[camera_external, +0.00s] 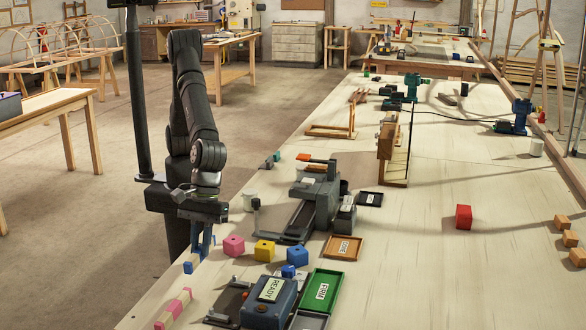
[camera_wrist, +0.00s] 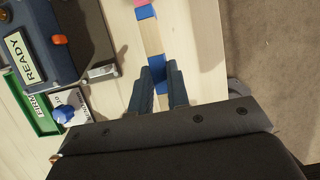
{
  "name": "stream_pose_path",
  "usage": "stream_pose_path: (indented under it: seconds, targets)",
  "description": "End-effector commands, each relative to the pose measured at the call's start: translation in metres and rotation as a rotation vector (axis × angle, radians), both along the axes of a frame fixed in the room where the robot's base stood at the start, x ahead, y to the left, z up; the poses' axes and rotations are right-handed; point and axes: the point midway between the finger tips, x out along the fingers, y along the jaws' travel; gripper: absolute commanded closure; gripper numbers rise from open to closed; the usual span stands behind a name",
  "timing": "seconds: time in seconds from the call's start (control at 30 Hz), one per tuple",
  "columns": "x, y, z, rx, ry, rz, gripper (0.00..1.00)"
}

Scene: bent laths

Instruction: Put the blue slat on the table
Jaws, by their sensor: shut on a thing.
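The blue slat (camera_external: 188,267), banded blue and pale wood, is at the near left edge of the table (camera_external: 420,275). It also shows in the wrist view (camera_wrist: 146,13), running up from between my fingers. My gripper (camera_external: 200,250) points down over it and is shut on it; the two dark fingers (camera_wrist: 157,74) lie on either side of a blue band. The slat's rear part is hidden by the gripper. I cannot tell whether the slat touches the table top. A pink-banded slat (camera_external: 173,308) lies in front of it.
Pink (camera_external: 234,246), yellow (camera_external: 265,251) and blue (camera_external: 298,256) blocks stand right of my gripper. A READY device (camera_external: 268,300) and green FIRM tray (camera_external: 320,291) are nearer. A grey machine (camera_external: 318,195) stands behind. The table's right middle is mostly clear, with a red cube (camera_external: 464,217).

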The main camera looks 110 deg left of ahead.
Motion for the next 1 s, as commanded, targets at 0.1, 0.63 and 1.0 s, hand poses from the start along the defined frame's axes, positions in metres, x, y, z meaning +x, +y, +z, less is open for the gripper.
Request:
stream_pose_path:
  seconds: [0.1, 0.63, 1.0]
  targets:
    - [0.008, 0.001, -0.005, 0.0, -0.001, 0.0, 1.0]
    - [0.008, 0.001, -0.045, -0.001, -0.001, -0.001, 1.0]
    - [0.008, 0.001, -0.048, 0.0, 0.0, -0.001, 0.63]
